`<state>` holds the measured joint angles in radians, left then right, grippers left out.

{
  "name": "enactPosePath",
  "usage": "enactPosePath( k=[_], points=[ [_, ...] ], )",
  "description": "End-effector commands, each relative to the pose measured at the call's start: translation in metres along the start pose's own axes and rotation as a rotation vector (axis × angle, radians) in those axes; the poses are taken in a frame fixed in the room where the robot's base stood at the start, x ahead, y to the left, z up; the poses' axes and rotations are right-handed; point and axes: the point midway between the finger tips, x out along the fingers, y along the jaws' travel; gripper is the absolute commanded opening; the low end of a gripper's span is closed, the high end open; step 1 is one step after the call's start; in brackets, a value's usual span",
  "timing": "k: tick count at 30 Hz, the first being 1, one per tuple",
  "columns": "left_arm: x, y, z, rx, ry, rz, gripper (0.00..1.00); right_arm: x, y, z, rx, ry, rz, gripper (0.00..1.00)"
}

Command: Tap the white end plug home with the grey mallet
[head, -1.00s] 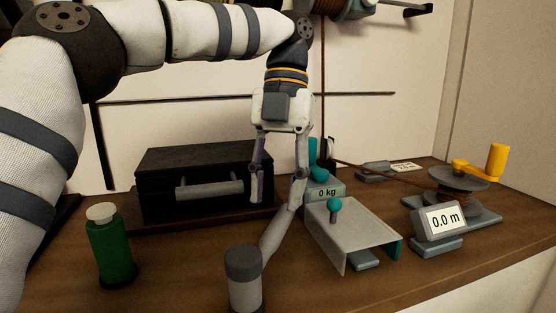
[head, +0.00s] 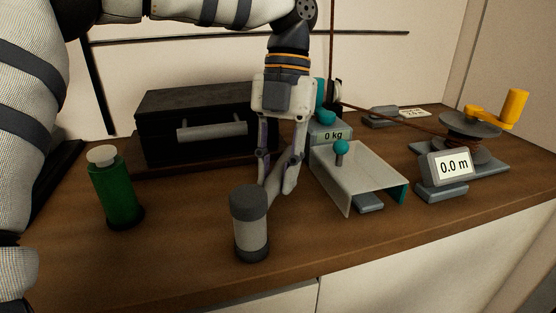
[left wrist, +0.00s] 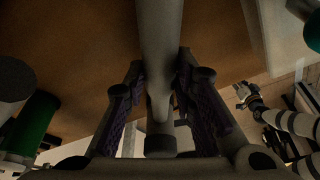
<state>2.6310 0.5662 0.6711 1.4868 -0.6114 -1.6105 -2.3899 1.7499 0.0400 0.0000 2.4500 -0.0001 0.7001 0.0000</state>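The grey mallet stands with its dark-capped head (head: 250,225) on the bench, and its handle (head: 273,180) slants up and back. My left gripper (head: 276,186) has its fingers on either side of the handle. In the left wrist view the handle (left wrist: 160,50) runs between the fingertips, which look closed against it. A white plug-like top (head: 102,155) sits on the upright green cylinder (head: 113,195) at the left; I take it for the end plug. My right gripper (left wrist: 243,90) is small in the left wrist view, its finger state unclear.
A black case (head: 190,115) stands behind the mallet. A grey bracket (head: 355,175) with a teal knob and a 0 kg display (head: 332,135) stand right of the gripper. A winch (head: 470,140) and 0.0 m display (head: 450,166) are farther right. Bench is clear between cylinder and mallet.

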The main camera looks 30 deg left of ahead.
Motion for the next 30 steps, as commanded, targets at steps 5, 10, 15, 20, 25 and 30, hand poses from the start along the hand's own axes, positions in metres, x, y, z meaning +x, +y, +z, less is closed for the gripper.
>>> enactPosePath(
  k=[5, 10, 15, 20, 25, 30],
  points=[
    [-0.006, 0.000, -0.002, 0.000, -0.003, -0.001, 0.00, -0.002, 0.000, -0.001, 0.000, 0.006, 0.000, 0.40],
    [-0.024, 0.000, -0.008, 0.000, -0.007, -0.001, 0.00, -0.007, 0.000, -0.005, 0.000, 0.024, -0.001, 0.40],
    [-0.041, 0.000, -0.013, 0.001, -0.006, -0.001, 0.00, -0.009, 0.000, -0.007, 0.000, 0.033, -0.001, 0.40],
    [-0.056, 0.000, -0.017, 0.000, -0.005, -0.001, 0.00, -0.011, 0.000, -0.009, 0.000, 0.038, -0.002, 0.40],
    [-0.067, 0.000, -0.021, 0.001, -0.002, 0.000, 0.00, -0.012, 0.000, -0.009, 0.000, 0.041, -0.002, 0.40],
    [-0.068, 0.000, -0.021, 0.001, 0.000, 0.000, 0.00, -0.011, -0.001, -0.009, 0.000, 0.040, -0.002, 0.40]
  ],
)
